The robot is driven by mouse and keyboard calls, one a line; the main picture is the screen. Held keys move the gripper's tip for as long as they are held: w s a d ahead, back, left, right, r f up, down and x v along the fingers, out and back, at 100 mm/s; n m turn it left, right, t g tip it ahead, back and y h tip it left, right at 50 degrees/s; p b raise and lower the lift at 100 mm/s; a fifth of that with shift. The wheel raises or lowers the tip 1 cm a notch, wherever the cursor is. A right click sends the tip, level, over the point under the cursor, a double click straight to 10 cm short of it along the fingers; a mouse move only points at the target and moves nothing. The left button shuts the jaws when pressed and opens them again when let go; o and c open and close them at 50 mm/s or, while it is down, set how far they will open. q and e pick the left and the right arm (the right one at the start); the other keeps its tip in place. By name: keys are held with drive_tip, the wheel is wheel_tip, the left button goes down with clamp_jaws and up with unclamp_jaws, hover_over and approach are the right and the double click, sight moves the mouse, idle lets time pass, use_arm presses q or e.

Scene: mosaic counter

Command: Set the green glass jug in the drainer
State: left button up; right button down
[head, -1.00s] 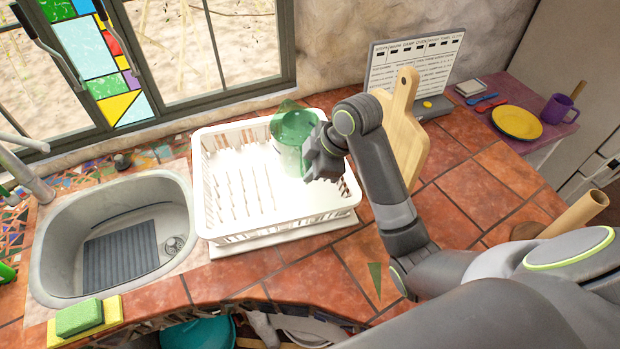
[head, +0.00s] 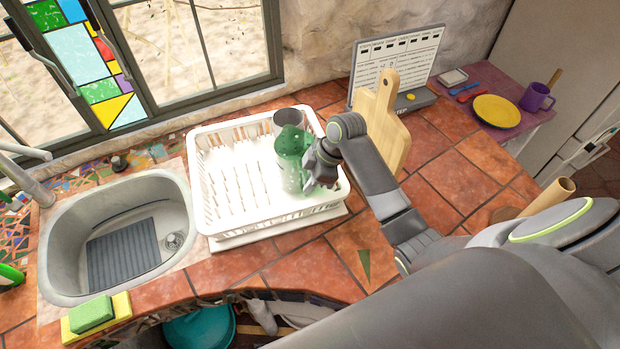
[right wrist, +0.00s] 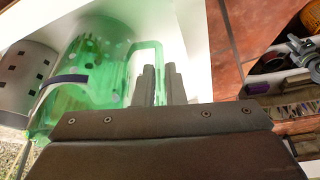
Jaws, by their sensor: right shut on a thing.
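The green glass jug (head: 291,170) is see-through and roughly upright, over the right part of the white drainer (head: 225,229). My right gripper (head: 315,166) is at the jug's right side. In the right wrist view the fingers (right wrist: 160,84) are shut on the handle of the jug (right wrist: 88,85). I cannot tell whether the jug's base touches the drainer floor. A grey metal cup with holes stands at the drainer's back right, just behind the jug (head: 288,115); it also shows in the right wrist view (right wrist: 22,78). My left gripper is not in view.
A wooden cutting board (head: 385,110) stands close to the right of my gripper. The sink (head: 70,225) is left of the drainer, with a green and yellow sponge (head: 92,314) at its front. The drainer's left and middle are empty.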

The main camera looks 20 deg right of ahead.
drive_tip(key=shift+f, duration=0.1)
drive_tip(key=c, duration=1.5)
unclamp_jaws()
drive_tip(key=shift+f, duration=0.1)
drive_tip(key=b+v, duration=0.3)
drive_tip(key=v, duration=0.9)
